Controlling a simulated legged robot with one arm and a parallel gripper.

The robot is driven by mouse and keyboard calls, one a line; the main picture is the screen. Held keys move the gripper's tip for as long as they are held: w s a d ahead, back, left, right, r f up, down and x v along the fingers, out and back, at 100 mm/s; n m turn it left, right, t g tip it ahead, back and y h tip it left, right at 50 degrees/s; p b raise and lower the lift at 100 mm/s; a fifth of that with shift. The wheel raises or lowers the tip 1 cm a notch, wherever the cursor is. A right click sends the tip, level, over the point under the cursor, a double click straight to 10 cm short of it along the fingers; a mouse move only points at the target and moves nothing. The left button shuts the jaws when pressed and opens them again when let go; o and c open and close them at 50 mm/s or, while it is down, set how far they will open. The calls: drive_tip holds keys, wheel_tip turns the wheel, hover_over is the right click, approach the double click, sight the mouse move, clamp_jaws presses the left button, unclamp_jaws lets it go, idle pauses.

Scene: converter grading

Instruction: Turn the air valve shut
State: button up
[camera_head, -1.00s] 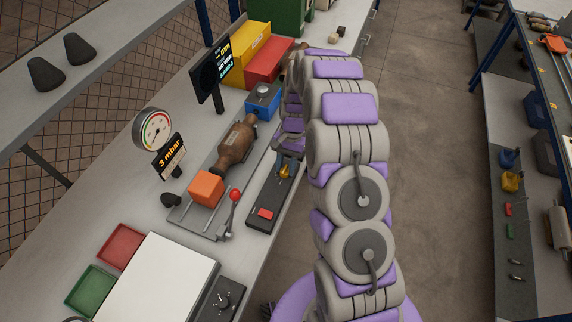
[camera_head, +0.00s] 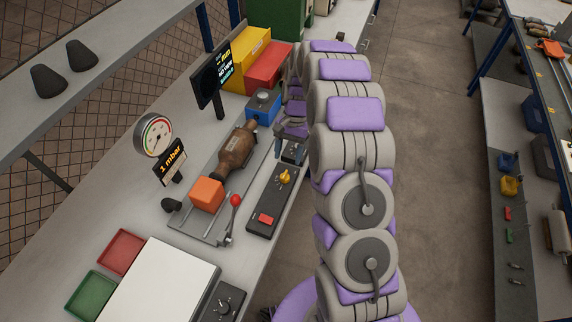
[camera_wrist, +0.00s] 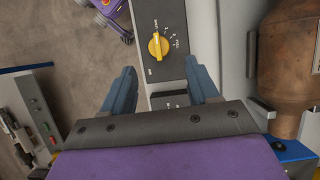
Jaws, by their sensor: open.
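The air valve appears to be the yellow knob (camera_head: 285,177) on a black control strip (camera_head: 269,200) with a red switch. In the wrist view, the yellow knob (camera_wrist: 158,46) sits on the panel beside a printed scale, just beyond my fingertips and roughly centred between them. My gripper (camera_head: 290,155) is open and empty, just behind the knob in the head view. Its two blue-grey fingers (camera_wrist: 161,66) stand apart with the panel showing between them. The knob looks apart from both fingers. The display beside the round gauge (camera_head: 154,135) reads 1 mbar.
A brown converter (camera_head: 237,150) sits clamped in a fixture left of the strip, between an orange block (camera_head: 207,194) and a blue block (camera_head: 263,105). A red-knobbed lever (camera_head: 235,201) stands close to the strip. Yellow (camera_head: 245,48) and red bins stand behind.

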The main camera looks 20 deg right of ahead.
drive_tip(key=v, duration=1)
drive_tip(key=shift+r+p, duration=0.2)
drive_tip(key=shift+p, duration=0.2)
drive_tip(key=shift+w+d, duration=0.1)
